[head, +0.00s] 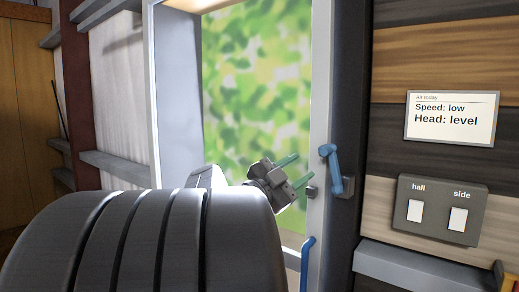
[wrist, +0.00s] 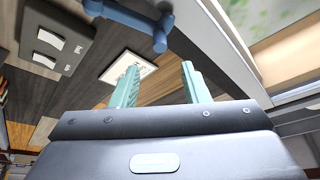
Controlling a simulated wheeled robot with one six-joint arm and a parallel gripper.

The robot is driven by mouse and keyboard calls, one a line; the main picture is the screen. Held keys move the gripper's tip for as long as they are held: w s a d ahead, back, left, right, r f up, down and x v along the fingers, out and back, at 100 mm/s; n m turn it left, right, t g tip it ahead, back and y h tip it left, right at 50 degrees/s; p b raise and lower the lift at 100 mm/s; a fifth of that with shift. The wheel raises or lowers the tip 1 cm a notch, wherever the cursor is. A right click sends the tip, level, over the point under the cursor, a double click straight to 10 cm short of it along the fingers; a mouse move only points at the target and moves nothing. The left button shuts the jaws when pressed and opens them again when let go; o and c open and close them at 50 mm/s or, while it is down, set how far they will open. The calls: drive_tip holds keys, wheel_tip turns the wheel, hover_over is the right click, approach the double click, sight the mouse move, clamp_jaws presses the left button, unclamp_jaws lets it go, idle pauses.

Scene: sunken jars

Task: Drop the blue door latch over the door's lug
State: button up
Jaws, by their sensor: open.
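The blue latch (head: 332,170) stands raised at the dark post on the door's right, its top end bent to the left. The door (head: 321,100) has a pale grey frame. My gripper (head: 301,168) is open and empty, its green fingers pointing right, left of the latch and apart from it in the picture. In the wrist view the open fingers (wrist: 162,78) show, with a blue bar (wrist: 135,22), apparently the latch, beyond them. The lug is not clear there.
A blue handle (head: 306,265) is low on the door's right edge. Right of the post, a grey switch plate (head: 441,209) and a white sign (head: 452,118) are on the wood wall, above a grey ledge (head: 420,268). Shelves (head: 118,168) are on the left.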

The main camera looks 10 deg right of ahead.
sight(324, 153)
drive_tip(key=p+x, duration=0.2)
drive_tip(key=x, duration=0.8)
drive_tip(key=shift+w+d, duration=0.15)
clamp_jaws()
